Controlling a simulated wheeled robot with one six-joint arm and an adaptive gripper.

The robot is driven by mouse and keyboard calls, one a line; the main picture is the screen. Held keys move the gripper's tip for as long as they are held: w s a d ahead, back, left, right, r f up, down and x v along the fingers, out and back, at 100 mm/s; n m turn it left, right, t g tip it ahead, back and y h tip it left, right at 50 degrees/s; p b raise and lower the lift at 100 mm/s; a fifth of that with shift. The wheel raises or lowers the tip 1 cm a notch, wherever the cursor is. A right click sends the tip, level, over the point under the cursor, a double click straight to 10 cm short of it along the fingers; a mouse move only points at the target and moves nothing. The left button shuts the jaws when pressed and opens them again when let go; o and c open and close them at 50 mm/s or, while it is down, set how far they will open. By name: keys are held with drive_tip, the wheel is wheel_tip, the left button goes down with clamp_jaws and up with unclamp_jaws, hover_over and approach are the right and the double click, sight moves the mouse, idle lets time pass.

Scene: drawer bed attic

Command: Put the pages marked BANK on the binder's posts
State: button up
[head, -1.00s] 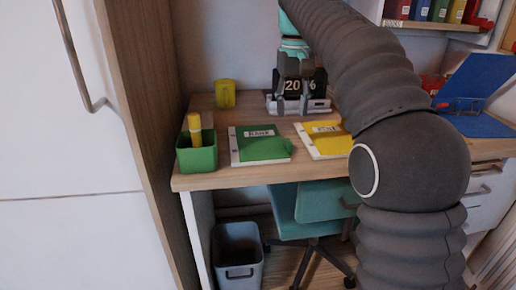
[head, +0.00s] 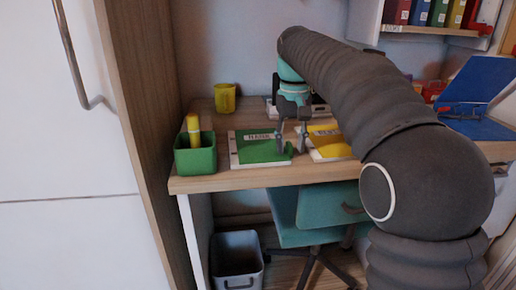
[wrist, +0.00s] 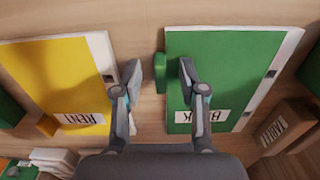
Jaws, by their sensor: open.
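The green pages marked BANK (head: 258,150) lie flat on the desk; in the wrist view they are the green sheet (wrist: 222,70) at right, with a small green tab (wrist: 160,75) on one edge. My gripper (head: 291,147) is open and low over that edge. In the wrist view its fingers (wrist: 160,70) stand on either side of the tab, one over the pages and one beyond them. Contact cannot be told. The blue binder (head: 484,80) lies open on the right of the desk; its posts are too small to tell clearly.
Yellow pages marked RENT (head: 330,146) lie close beside my gripper, also in the wrist view (wrist: 60,75). A green bin (head: 195,158) with a yellow object and a yellow mug (head: 225,97) stand at left. My arm hides part of the desk before the binder.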

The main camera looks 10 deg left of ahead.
clamp_jaws()
drive_tip(key=shift+r, duration=0.1)
